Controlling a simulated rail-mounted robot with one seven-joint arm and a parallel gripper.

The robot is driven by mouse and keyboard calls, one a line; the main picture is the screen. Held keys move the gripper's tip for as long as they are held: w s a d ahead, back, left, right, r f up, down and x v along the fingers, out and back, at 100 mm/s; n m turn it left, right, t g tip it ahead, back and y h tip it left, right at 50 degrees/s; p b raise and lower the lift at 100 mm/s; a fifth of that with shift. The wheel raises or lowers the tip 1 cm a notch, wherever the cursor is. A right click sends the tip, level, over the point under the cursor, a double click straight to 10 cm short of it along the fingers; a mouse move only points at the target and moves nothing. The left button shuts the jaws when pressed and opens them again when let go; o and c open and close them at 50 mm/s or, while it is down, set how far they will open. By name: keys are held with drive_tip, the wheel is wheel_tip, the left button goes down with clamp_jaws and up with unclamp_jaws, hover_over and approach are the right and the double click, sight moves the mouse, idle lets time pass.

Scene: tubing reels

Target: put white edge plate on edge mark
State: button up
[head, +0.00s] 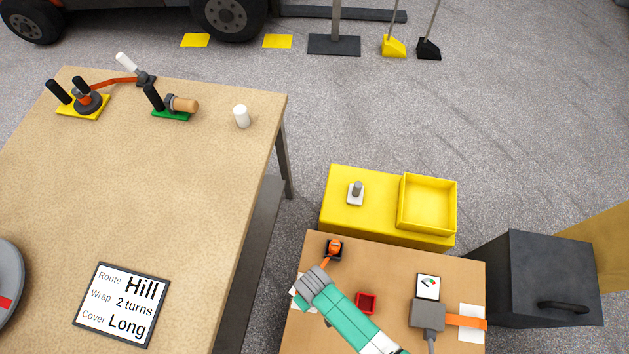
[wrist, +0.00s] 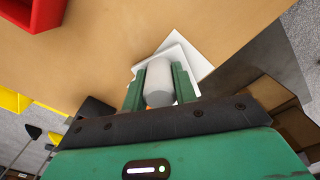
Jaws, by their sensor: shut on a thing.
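In the wrist view, my gripper (wrist: 159,88) is shut on the grey cylindrical knob (wrist: 159,80) of the white edge plate (wrist: 141,74). The plate is a small white square under the knob, partly hidden by my fingers. A white patch, likely the edge mark (wrist: 199,61), shows beside and beneath the plate, turned at an angle to it, near the bench edge. I cannot tell whether the plate touches the surface. In the head view, my wrist covers most of this spot; only a bit of white shows at the bench's left edge.
A red open bin (head: 366,303) and an orange-topped black holder (head: 334,249) stand near my wrist. Behind are a yellow box with another knobbed white plate (head: 355,195) and a yellow tray (head: 428,231). A grey device (head: 427,314) sits right. A large table (head: 200,200) is left, across a gap.

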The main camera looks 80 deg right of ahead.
drive_tip(key=shift+f, duration=0.1)
drive_tip(key=shift+f, duration=0.15)
drive_tip(key=o, duration=1)
wheel_tip(320, 180, up, 12)
drive_tip(key=p, duration=0.3)
drive_tip(key=shift+p, duration=0.4)
